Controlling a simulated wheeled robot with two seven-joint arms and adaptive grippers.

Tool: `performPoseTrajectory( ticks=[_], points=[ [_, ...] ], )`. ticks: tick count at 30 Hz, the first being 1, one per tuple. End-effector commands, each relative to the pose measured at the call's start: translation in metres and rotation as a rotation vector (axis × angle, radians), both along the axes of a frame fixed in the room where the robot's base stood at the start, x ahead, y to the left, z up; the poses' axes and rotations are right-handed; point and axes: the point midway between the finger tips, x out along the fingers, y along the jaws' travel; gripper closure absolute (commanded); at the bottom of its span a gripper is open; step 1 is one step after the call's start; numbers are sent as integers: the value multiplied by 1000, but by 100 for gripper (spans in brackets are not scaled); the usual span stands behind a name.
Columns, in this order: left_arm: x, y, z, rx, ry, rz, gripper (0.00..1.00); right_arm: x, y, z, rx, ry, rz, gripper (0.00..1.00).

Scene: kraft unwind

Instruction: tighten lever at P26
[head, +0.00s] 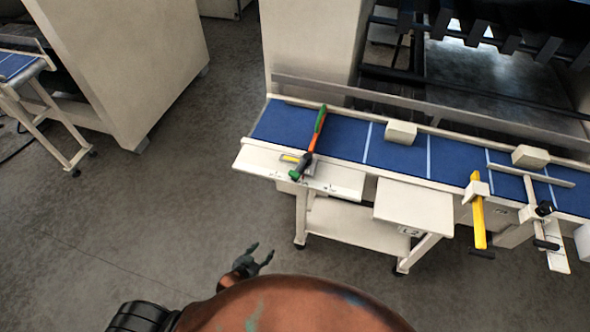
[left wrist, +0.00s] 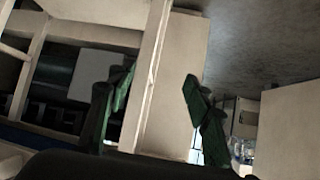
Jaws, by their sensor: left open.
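My left gripper (head: 262,250) is low in the middle of the head view, over bare floor in front of the bench, open and empty. Its dark green fingers also stand apart in the left wrist view (left wrist: 160,95). A lever with a green end and orange-red shaft (head: 314,132) lies slanted across the left end of the blue-topped bench (head: 339,136). A yellow lever (head: 478,212) hangs down at the bench's front edge, further right. No P26 label is readable, so I cannot tell which lever it names. Both levers are well away from my gripper. My right gripper is not in view.
Cream blocks (head: 401,132) sit on the blue top. A cross-shaped cream fixture (head: 533,190) with black knobs is at the right. Large cream machine housings stand behind.

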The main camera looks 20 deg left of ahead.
Motion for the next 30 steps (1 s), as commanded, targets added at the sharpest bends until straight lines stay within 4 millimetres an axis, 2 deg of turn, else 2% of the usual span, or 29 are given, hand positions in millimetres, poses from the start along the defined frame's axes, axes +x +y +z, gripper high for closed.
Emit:
performPoseTrajectory(
  ticks=[1,2,3,5,6,9,12,15,18,30],
  points=[
    [28,-12,64,-24,-101,-17,54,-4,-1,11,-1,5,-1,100],
    [41,-19,95,-37,-153,-26,54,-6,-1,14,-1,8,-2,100],
    [55,-28,137,-56,-222,-39,54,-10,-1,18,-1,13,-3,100],
    [71,-40,196,-83,-315,-55,54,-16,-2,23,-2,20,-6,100],
    [77,-47,232,-100,-370,-65,54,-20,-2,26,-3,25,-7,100],
    [85,-61,306,-135,-482,-87,54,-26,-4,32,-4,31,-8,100],
    [85,-69,355,-161,-556,-101,54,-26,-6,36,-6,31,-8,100],
    [86,-73,380,-175,-595,-109,54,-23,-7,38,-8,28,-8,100],
    [92,-76,388,-179,-607,-112,54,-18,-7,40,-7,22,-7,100],
    [147,-94,387,-178,-608,-111,54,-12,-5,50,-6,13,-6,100]
  ],
)
